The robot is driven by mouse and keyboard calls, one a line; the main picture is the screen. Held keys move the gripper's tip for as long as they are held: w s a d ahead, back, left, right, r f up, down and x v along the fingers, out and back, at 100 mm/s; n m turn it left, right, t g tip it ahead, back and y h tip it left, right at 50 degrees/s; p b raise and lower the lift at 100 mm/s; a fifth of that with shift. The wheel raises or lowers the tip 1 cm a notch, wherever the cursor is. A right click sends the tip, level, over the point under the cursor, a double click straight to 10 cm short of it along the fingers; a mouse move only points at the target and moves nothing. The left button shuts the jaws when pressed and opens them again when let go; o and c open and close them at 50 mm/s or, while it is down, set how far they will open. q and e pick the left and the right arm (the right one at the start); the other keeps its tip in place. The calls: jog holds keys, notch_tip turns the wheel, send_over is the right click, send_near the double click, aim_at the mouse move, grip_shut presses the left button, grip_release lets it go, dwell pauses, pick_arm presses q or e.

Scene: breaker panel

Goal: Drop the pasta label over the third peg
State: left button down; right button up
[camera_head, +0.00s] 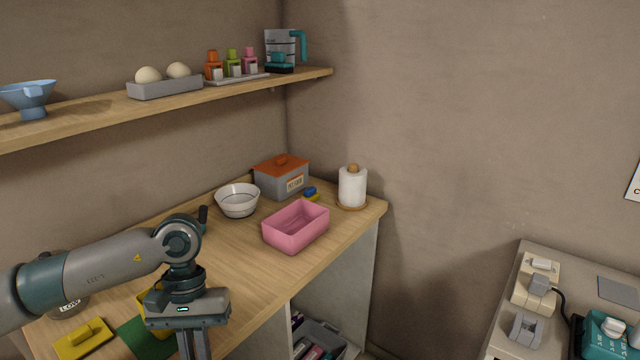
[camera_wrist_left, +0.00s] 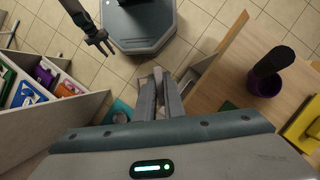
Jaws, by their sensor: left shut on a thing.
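My left gripper (camera_head: 194,345) points down over the front edge of the wooden counter in the head view. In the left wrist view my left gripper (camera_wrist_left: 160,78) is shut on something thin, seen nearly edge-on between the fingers. It fits the pasta label, but its face and print are hidden. My right gripper (camera_wrist_left: 105,42) shows in the left wrist view at the upper left, with its fingers apart and empty. It is outside the head view. I cannot make out any pegs in either view.
On the wooden counter (camera_head: 235,275) stand a pink bin (camera_head: 296,226), a white bowl (camera_head: 237,200), a lidded grey box (camera_head: 281,178) and a paper roll (camera_head: 352,187). A yellow lid (camera_head: 82,341) lies at the left. A shelf (camera_head: 105,107) runs above. A side table (camera_head: 510,300) stands right.

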pick_arm(q)
jog(key=shift+s+f+m, duration=0.25)
jog(key=shift+s+m, duration=0.05)
jog(key=shift+m, duration=0.3)
dwell(0.8)
